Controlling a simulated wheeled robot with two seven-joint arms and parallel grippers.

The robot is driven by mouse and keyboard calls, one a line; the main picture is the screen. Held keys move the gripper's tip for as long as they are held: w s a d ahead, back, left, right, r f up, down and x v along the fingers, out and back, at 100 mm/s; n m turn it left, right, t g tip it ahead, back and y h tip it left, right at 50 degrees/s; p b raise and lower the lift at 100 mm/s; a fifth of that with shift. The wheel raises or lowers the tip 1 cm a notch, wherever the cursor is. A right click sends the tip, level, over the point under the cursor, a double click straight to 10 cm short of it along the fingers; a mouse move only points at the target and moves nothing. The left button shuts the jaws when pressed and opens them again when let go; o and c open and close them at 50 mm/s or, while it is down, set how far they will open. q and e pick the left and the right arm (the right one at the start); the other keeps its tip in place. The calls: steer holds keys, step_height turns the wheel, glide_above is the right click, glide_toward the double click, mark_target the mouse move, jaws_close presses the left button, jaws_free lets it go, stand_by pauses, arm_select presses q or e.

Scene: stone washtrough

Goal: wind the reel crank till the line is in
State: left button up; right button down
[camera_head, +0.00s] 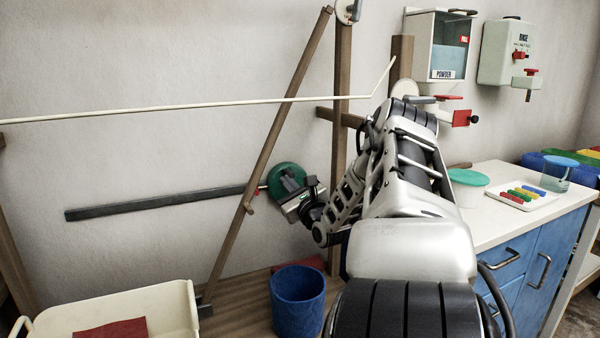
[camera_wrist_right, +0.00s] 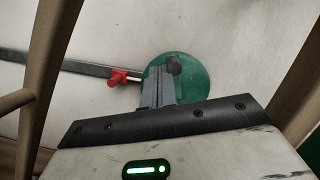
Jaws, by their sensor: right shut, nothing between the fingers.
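A green disc (camera_head: 287,178) stands against the wall, with a dark round knob on its face. In the right wrist view the disc (camera_wrist_right: 195,90) and the knob (camera_wrist_right: 174,64) show close behind the fingers. I cannot tell for sure that this is the reel crank. My right gripper (camera_head: 296,190) is in front of the disc; its fingers (camera_wrist_right: 158,84) are shut and empty, and overlap the disc near the knob. Whether they touch it is unclear. A pale line (camera_head: 200,105) runs across the wall and rises at its right end. My left gripper is out of view.
A dark bar (camera_head: 150,201) runs left from the disc, with a red piece (camera_wrist_right: 118,76) at its end. Wooden posts (camera_head: 265,150) stand close to my right gripper. A blue bucket (camera_head: 298,300) and a cream tub (camera_head: 170,308) stand below. A white counter (camera_head: 490,225) is at right.

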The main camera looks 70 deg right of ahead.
steer(key=shift+s+d+r+m+h+p, duration=0.15)
steer(key=shift+m+p, duration=0.15)
steer(key=shift+m, duration=0.2)
steer(key=shift+r+m+h+p, duration=0.15)
steer(key=shift+m+p, duration=0.15)
steer(key=shift+m, duration=0.2)
steer(key=shift+f, duration=0.15)
